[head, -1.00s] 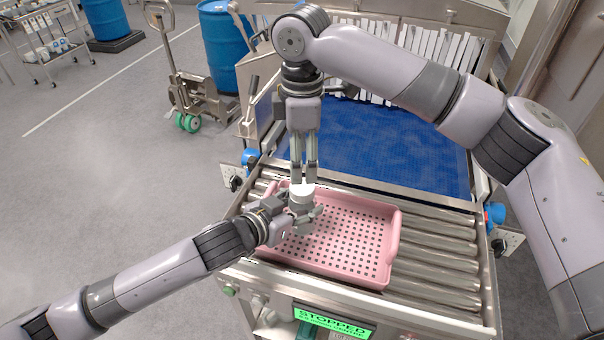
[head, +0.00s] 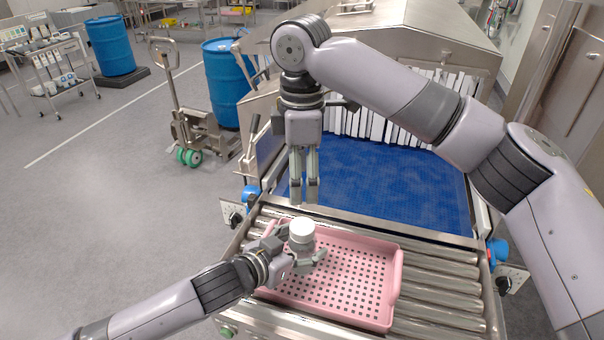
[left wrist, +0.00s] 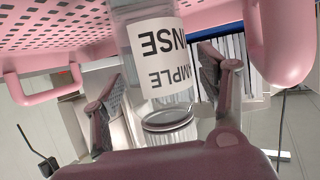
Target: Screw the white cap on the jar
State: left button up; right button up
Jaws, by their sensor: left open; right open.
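The jar (head: 301,246) stands upright in a pink tray (head: 345,285), with the white cap (head: 301,229) on its top. I cannot tell how tightly the cap sits. My left gripper (head: 303,258) is open, its fingers on either side of the jar. In the left wrist view the jar (left wrist: 158,60) appears upside down, with a printed label, between the spread fingers of my left gripper (left wrist: 160,90). A pale ridged round part shows below the label. My right gripper (head: 304,202) points down, open and empty, apart from the cap and above it in the picture.
The tray rests on metal rollers (head: 440,275), free to its right. A blue belt (head: 385,180) leads to a tunnel with white strip curtains (head: 360,122). A pallet jack (head: 185,120) and blue drums (head: 225,80) stand on the floor at left.

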pick_arm(q)
jog(key=shift+a, duration=0.1)
jog(key=v, duration=1.2)
jog(key=shift+f, duration=0.1)
